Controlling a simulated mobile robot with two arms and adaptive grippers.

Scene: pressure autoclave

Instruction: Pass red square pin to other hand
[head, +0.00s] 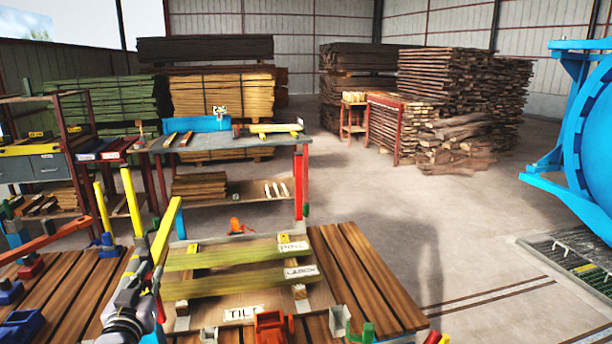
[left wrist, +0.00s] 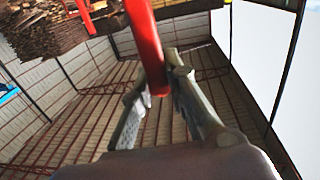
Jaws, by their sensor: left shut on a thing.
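The red square pin (left wrist: 147,45) is a long red bar in the left wrist view, running from the top edge down between the two grey fingers. My left gripper (left wrist: 155,88) is shut on it near its lower end. In the head view my left gripper (head: 148,272) is at the lower left, above the slatted wooden table, beside yellow uprights. A narrow red piece shows by it there, but I cannot tell whether it is the pin. My right gripper is not in view.
A slatted wooden table (head: 363,275) fills the bottom, with greenish boards (head: 240,283), labels and an orange-red clamp (head: 272,326) on it. Yellow uprights (head: 131,200) stand close to my left gripper. A grey workbench (head: 240,143) stands behind. Open floor lies to the right.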

